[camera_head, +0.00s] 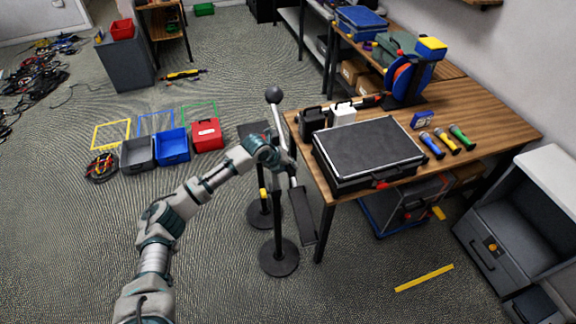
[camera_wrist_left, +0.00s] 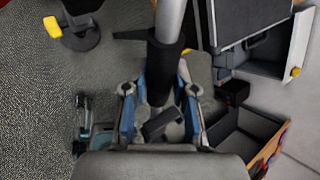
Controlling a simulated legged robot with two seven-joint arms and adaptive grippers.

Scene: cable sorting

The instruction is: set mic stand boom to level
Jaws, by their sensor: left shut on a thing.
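A mic stand (camera_head: 278,257) with a round black base stands on the floor left of the wooden table. Its boom looks steeply tilted in the head view, with a dark round mic head (camera_head: 274,95) at the top. My left gripper (camera_head: 278,158) is at the upper part of the stand and hides the joint there. In the left wrist view, my left gripper's blue-edged fingers (camera_wrist_left: 159,112) are shut around the boom's black sleeve (camera_wrist_left: 164,62). A long dark bar (camera_head: 303,215) slants down beside the stand; I cannot tell whether it belongs to the boom. My right gripper is not in view.
A second round-based stand (camera_head: 264,215) with a yellow knob is close behind. The wooden table (camera_head: 475,95), carrying a black case (camera_head: 368,148), is close on the right. Coloured bins (camera_head: 172,147) are on the floor to the left. Floor at the front left is clear.

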